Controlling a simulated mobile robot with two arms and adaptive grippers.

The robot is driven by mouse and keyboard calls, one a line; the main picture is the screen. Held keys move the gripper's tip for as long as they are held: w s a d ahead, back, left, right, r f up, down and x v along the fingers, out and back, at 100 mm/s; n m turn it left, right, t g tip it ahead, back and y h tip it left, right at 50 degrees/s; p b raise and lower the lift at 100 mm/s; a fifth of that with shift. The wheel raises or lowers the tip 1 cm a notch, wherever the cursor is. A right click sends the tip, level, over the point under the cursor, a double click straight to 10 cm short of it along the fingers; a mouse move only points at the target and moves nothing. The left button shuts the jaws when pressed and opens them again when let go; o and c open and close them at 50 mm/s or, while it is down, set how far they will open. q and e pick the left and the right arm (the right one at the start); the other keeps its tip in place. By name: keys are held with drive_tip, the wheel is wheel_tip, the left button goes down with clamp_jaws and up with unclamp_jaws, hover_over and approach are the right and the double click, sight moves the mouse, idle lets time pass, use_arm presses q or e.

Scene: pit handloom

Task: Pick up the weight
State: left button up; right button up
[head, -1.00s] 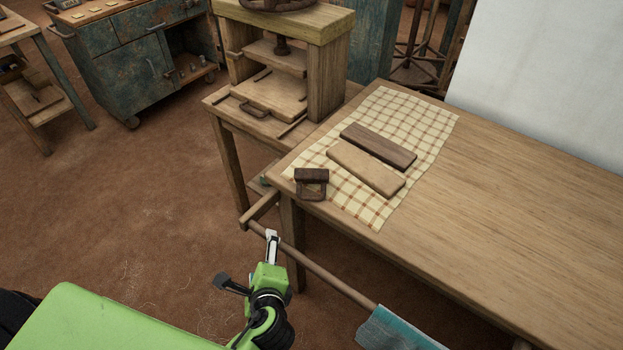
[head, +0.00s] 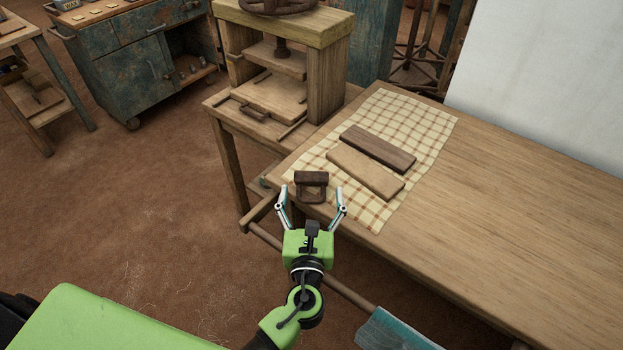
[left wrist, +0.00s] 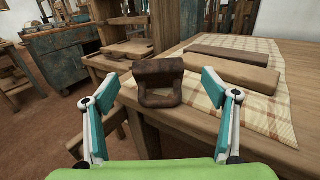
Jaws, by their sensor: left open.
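The weight (head: 311,181) is a dark brown block with a loop handle. It sits at the near left corner of the table, by the edge of the checked cloth (head: 437,117), with its handle towards me. It also shows in the left wrist view (left wrist: 158,69), upright and ahead of the fingers. My left gripper (head: 311,200) is open and empty, its two fingers spread to either side of the weight's handle. In the left wrist view the open fingers (left wrist: 157,92) flank the weight, apart from it. My right gripper is not in view.
A dark wooden board (head: 377,149) and a lighter board (head: 364,173) lie on the cloth behind the weight. A wooden press (head: 328,75) stands at the back left. The right of the wooden table (head: 520,220) is clear.

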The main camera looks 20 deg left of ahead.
sight(312, 175)
use_arm(q)
drive_tip(key=p+x, duration=0.1)
drive_tip(key=x, duration=0.4)
drive_tip(key=shift+w+a+r, duration=0.1)
drive_tip(key=shift+w+a, duration=0.15)
drive_tip(key=shift+w, duration=0.1)
drive_tip(key=shift+w+a, duration=0.1)
drive_tip(key=shift+w, duration=0.3)
drive_tip(key=c, duration=1.8)
drive_tip(key=shift+r, duration=0.15)
drive_tip(key=c, duration=0.4)
